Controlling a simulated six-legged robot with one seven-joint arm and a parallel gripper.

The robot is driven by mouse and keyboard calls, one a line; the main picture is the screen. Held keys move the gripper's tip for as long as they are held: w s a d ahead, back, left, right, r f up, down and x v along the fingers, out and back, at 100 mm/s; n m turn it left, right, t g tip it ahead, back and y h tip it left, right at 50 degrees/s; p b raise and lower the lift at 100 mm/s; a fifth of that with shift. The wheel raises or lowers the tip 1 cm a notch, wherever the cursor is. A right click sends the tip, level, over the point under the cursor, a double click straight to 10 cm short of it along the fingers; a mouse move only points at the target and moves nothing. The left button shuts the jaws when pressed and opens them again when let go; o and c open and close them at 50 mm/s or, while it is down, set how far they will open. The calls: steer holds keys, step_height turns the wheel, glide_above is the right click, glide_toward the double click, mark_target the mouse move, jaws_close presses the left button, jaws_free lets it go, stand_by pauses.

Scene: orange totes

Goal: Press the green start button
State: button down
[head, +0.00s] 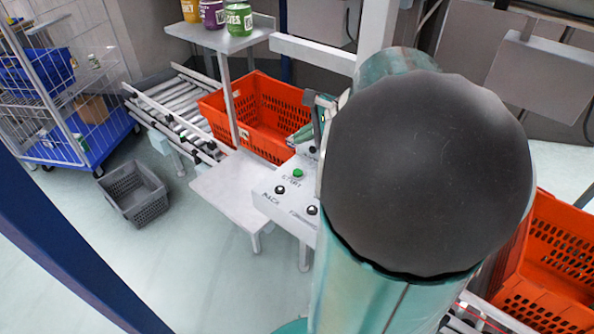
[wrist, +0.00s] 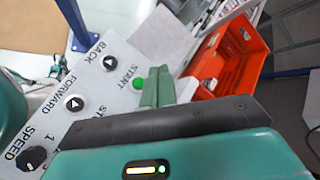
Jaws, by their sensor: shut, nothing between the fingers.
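The green start button (wrist: 138,84) sits on a light control panel (wrist: 110,118) beside the word START. In the wrist view it lies just left of my gripper (wrist: 154,74), whose teal fingers are shut and empty. I cannot tell whether the fingers touch the button. In the head view the green button (head: 298,173) is on the panel (head: 270,203), near the picture's middle. There my gripper (head: 294,139) shows partly, above and behind the button, with much of it hidden by my large arm link.
Black BACK (wrist: 109,63) and FORWARD (wrist: 75,103) buttons and a SPEED knob (wrist: 31,158) share the panel. An orange tote (head: 258,112) stands behind it by a roller conveyor (head: 180,108). Another orange tote (head: 548,265) is at right. A grey crate (head: 133,193) is on the floor.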

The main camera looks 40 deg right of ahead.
mark_target(302, 173)
steer(key=shift+f, duration=3.9)
steer(key=shift+w, duration=0.1)
steer(key=shift+f, duration=0.4)
steer(key=shift+f, duration=0.45)
steer(key=shift+r, duration=0.9)
steer(key=shift+r, duration=2.5)
steer(key=shift+a, duration=0.1)
